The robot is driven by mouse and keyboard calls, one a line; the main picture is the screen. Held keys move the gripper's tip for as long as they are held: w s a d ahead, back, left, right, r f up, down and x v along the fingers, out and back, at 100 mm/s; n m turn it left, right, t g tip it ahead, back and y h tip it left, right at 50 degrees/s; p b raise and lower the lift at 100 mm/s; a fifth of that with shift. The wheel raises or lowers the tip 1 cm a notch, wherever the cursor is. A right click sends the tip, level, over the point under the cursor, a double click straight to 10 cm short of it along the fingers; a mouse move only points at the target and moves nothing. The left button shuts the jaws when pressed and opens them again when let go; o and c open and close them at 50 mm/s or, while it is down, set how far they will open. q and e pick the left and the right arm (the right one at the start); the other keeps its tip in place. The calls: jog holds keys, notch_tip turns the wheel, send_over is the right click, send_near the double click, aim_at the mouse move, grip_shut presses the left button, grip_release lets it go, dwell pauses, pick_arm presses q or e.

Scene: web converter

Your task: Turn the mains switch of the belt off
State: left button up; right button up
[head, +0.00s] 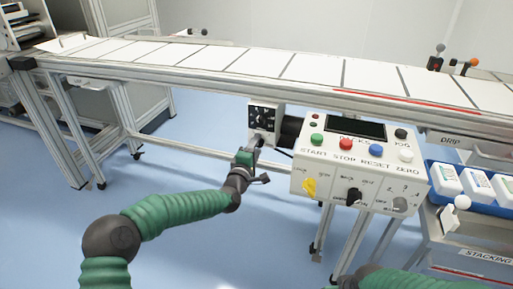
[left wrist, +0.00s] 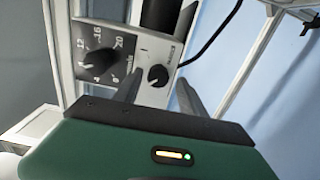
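A small control box (head: 264,118) hangs under the belt's front rail, left of the large white control panel. In the left wrist view it has a large black dial (left wrist: 98,62) with numbers and, to its right, a smaller black rotary knob (left wrist: 158,75) on a pale plate. The lettering by the small knob is too small to read. My left gripper (head: 258,150) is just below and in front of this box. In the left wrist view its two fingers (left wrist: 159,88) are apart, one on each side of the small knob; contact cannot be seen.
The control panel (head: 350,165) with coloured buttons and knobs stands close to the right of my left gripper. The belt (head: 230,58) runs above. A black cable (left wrist: 208,35) passes near the box. A blue tray (head: 468,205) with white containers is at right.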

pick_arm(q)
jog(key=shift+d+r, duration=0.1)
jog(key=p+v, duration=0.6)
jog(key=v, duration=1.1)
jog(key=shift+w, duration=0.1)
